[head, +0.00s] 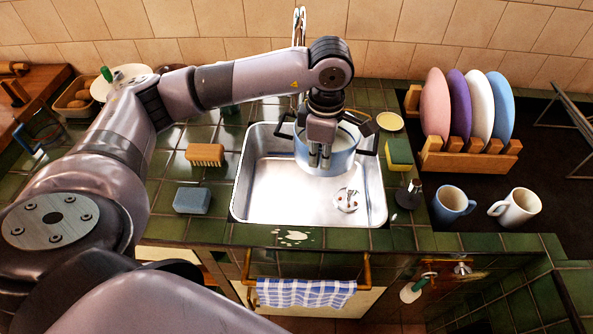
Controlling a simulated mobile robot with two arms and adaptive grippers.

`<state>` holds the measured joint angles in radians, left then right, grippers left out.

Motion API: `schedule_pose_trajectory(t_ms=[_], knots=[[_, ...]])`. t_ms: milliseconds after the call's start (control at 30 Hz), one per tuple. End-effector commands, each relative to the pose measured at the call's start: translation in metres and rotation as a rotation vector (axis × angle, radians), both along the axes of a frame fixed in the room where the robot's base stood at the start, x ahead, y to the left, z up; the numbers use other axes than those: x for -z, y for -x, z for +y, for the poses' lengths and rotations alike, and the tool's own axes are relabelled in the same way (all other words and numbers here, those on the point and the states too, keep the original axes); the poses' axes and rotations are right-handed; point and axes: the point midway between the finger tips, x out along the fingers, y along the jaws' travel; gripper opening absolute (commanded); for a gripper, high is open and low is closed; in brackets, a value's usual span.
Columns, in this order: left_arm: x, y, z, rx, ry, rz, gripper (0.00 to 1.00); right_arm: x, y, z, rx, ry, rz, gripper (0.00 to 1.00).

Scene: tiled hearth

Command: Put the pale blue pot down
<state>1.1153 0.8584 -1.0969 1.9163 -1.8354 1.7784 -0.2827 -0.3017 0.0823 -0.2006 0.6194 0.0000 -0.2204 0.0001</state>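The pale blue pot (342,161) is upright at the sink (262,205), over the back right part of the basin. It has a dark handle on each side. My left gripper (319,161) points down at the pot's near rim, its fingers close together on the wall. It appears shut on the pot. The fingers and wrist cover part of the rim and inside. I cannot tell clearly whether the pot's base touches the basin floor. My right gripper is not in view.
A brush (205,154) and blue sponge (192,200) lie left of the sink. A yellow-green sponge (399,153), dark bottle (409,195), plate rack (470,158) and two mugs (453,204) (515,207) stand to the right. The basin's front left is clear.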

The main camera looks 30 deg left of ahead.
Motion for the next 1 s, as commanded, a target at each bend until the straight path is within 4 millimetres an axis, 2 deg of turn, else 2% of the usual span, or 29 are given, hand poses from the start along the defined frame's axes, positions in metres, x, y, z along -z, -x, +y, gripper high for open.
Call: schedule_pose_trajectory(t_ms=[200,400,567,667,1000], knots=[[0.016,-0.023,0.015,-0.542,0.002,-0.009,0.00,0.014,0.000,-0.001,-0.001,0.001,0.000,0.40],[0.023,-0.035,0.025,-0.886,0.001,-0.014,0.00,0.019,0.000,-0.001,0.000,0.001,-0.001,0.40],[0.029,-0.038,0.028,-0.995,-0.001,-0.014,0.00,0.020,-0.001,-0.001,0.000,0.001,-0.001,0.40],[0.043,-0.038,0.028,-1.010,-0.004,-0.010,0.00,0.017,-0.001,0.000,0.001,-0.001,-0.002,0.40],[0.130,-0.037,0.028,-1.007,-0.003,-0.009,0.00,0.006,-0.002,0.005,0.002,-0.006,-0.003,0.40]])
